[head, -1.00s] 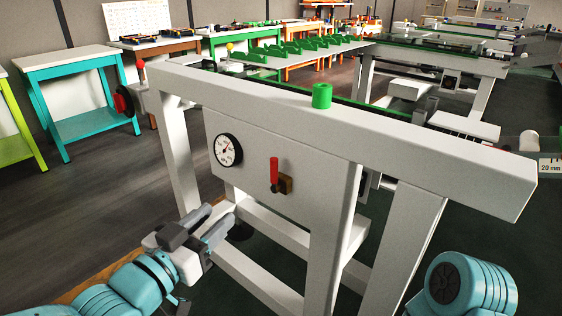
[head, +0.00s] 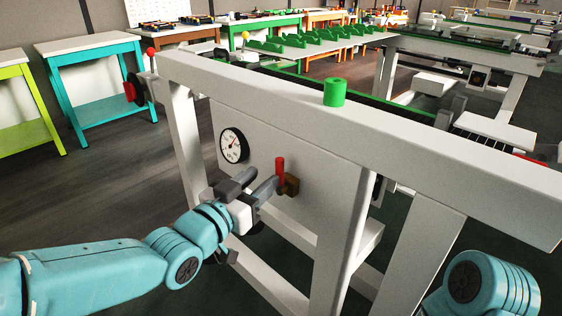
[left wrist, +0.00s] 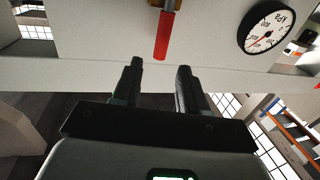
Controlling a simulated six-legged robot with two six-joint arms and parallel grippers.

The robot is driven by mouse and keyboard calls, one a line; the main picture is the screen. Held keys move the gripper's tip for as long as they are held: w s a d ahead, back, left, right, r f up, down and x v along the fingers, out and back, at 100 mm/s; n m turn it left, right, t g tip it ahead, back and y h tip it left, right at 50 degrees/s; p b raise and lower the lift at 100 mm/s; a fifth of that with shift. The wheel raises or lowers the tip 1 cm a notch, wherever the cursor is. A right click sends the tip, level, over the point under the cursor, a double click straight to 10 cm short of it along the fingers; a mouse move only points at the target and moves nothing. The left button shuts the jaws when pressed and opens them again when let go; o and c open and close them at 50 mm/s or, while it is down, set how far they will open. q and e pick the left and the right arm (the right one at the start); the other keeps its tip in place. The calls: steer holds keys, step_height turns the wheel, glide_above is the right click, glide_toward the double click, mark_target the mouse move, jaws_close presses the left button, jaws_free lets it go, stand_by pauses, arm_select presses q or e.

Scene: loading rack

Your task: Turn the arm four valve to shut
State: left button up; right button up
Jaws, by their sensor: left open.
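The valve has a red lever handle (head: 280,171) standing upright and a brass-brown body (head: 289,185), mounted on the white panel (head: 315,175) of the rack. My left gripper (head: 265,175) is open, with its fingertips near the lever on its left side in the head view. In the left wrist view the red handle (left wrist: 163,35) lies just beyond the open fingertips (left wrist: 159,67), roughly in line with the gap between them. Whether a finger touches the handle cannot be told. My right gripper is out of view.
A round pressure gauge (head: 234,146) sits on the panel left of the valve. A white beam (head: 400,125) crosses above, bearing a green cylinder (head: 335,92). White rack legs (head: 342,240) stand to the right and below. The floor at left is clear.

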mark_target(277, 165)
arm_select(q)
steer(key=x, duration=0.7)
steer(key=shift+w+d, duration=0.2)
steer(key=shift+w, duration=0.15)
jaws_close()
